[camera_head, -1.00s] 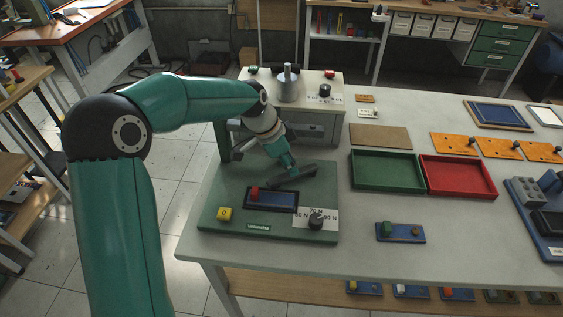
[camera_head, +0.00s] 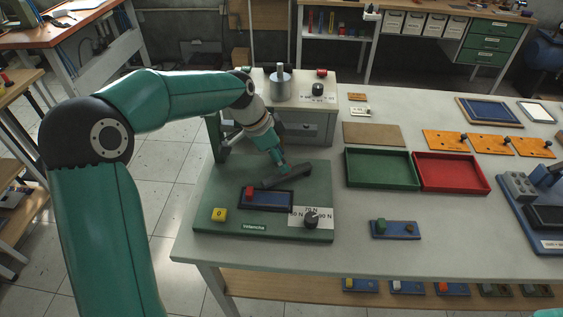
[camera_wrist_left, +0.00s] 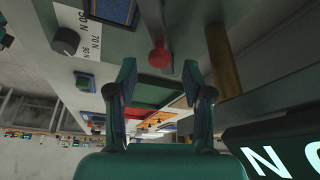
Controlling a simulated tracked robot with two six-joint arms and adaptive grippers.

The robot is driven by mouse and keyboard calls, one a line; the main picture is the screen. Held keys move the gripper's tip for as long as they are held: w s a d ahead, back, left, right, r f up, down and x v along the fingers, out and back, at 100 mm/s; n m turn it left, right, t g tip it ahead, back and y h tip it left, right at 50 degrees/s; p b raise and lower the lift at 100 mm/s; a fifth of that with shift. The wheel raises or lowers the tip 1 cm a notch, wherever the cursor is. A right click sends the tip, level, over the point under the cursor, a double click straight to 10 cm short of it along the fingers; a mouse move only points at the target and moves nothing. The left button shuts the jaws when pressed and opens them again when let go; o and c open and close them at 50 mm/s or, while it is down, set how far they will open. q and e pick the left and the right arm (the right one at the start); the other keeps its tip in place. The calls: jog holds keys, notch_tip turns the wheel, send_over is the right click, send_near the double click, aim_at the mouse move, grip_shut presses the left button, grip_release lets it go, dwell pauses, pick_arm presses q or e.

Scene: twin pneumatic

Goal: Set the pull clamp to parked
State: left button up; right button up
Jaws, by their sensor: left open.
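A green fixture base (camera_head: 225,180) stands at the front left of the workbench. It carries a yellow button marked 0 (camera_head: 219,214), a blue plate (camera_head: 272,200) with a red block (camera_head: 249,193), and a black dial knob (camera_head: 311,217) with force marks. A dark grey bar (camera_head: 290,178) shows above the base. My left gripper (camera_head: 282,167) is beside this bar, and its fingers are hard to make out there. In the left wrist view the left gripper (camera_wrist_left: 158,85) is open and empty. A red knob (camera_wrist_left: 159,55) shows ahead between its fingers, apart from them. I cannot tell which part is the pull clamp.
A brass-coloured rod (camera_wrist_left: 223,60) stands close beside one finger in the left wrist view. A grey-white box (camera_head: 318,100) with a metal cylinder is behind the fixture. Green (camera_head: 352,180) and red (camera_head: 485,187) trays lie to the right.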

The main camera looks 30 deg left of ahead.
pick_arm(q)
jog(key=v, duration=0.9)
jog(key=shift+s+r, duration=0.2)
jog(key=shift+r, duration=0.05)
jog(key=shift+a, duration=0.1)
